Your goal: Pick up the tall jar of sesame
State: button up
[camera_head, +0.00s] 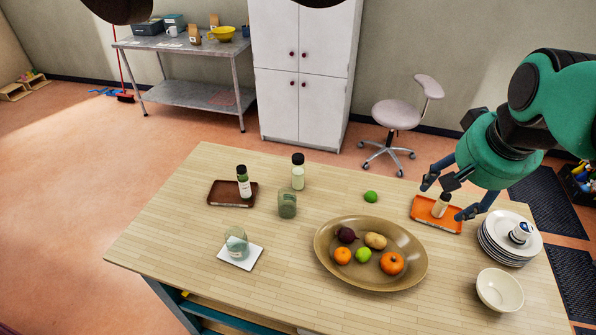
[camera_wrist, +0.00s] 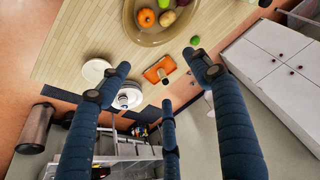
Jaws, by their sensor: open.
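A small pale jar with a dark cap (camera_head: 441,205) stands on an orange tray (camera_head: 421,217); it also shows in the wrist view (camera_wrist: 162,75). A taller jar with a black cap and pale contents (camera_head: 298,173) stands at the table's back edge. I cannot read labels to tell which holds sesame. My gripper (camera_head: 452,196) is open above the orange tray, its fingers spread around the small jar in the head view. In the wrist view the fingers (camera_wrist: 160,76) are spread, with nothing held between them.
A lime (camera_head: 370,197) lies left of my gripper. A fruit platter (camera_head: 330,260), stacked plates (camera_head: 495,250) and a bowl (camera_head: 499,290) are nearby.

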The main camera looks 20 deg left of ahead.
jog(key=w+a+g+p, duration=0.1)
jog(key=w+a, duration=0.3)
jog(key=w, duration=0.3)
jog(key=w+a+p, duration=0.1)
jog(key=w+a, duration=0.3)
jog(key=w, duration=0.2)
jog(key=m+g+p, duration=0.2)
jog(key=g+p, duration=0.1)
jog(key=p, duration=0.3)
send_near(299, 157)
jog(key=shift+h, duration=0.3)
jog(key=f, duration=0.6)
jog(key=shift+w+a+f, duration=0.15)
jog(key=shift+w+f, duration=0.05)
jog(key=shift+f, duration=0.15)
jog(key=shift+a+f, duration=0.25)
jog(key=shift+f, duration=0.1)
jog(key=shift+f, duration=0.15)
jog(key=shift+f, duration=4.15)
